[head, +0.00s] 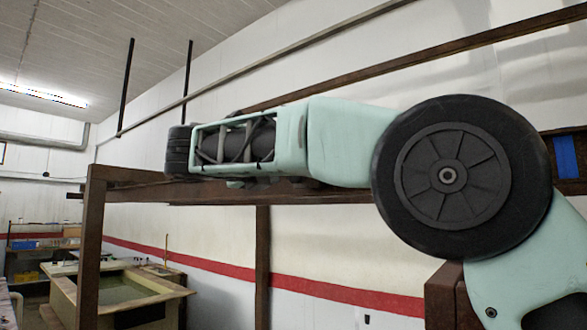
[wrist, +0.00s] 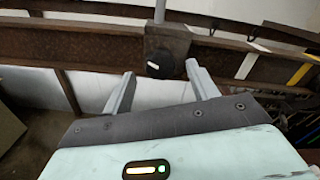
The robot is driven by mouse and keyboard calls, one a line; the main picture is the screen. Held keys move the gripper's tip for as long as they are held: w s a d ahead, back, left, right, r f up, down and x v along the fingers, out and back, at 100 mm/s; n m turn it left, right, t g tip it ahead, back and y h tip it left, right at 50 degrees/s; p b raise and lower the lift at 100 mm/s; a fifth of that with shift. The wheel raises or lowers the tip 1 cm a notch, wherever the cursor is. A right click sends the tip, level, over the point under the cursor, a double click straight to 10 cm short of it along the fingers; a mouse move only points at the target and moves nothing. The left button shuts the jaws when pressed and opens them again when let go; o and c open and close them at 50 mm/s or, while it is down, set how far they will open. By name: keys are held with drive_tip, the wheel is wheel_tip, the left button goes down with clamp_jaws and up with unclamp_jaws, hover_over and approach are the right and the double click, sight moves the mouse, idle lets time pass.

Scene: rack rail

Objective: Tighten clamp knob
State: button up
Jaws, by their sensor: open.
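The clamp knob (wrist: 153,67) is a dark round knob with a pale mark, on the front of a brown clamp block (wrist: 172,45) in the wrist view. The block sits on the rusty brown rail (wrist: 80,45), with a grey rod rising from its top. My gripper (wrist: 164,77) is open and empty. Its two grey fingers point toward the rail, one on each side of the knob in the picture; I cannot tell how far short of it they are. In the head view my arm covers part of the rail (head: 140,191), and the knob is hidden.
A rusty upright post (head: 90,250) stands at the left of the head view. Behind it is a wooden tub (head: 115,295). A white wall with a red stripe (head: 330,290) runs behind the rail. A blue patch (head: 566,157) shows at the far right.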

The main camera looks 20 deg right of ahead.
drive_tip(key=shift+p+x, duration=0.4)
drive_tip(key=shift+x, duration=1.7)
drive_tip(key=shift+c, duration=0.3)
drive_tip(key=c, duration=0.9)
drive_tip(key=shift+c, duration=0.2)
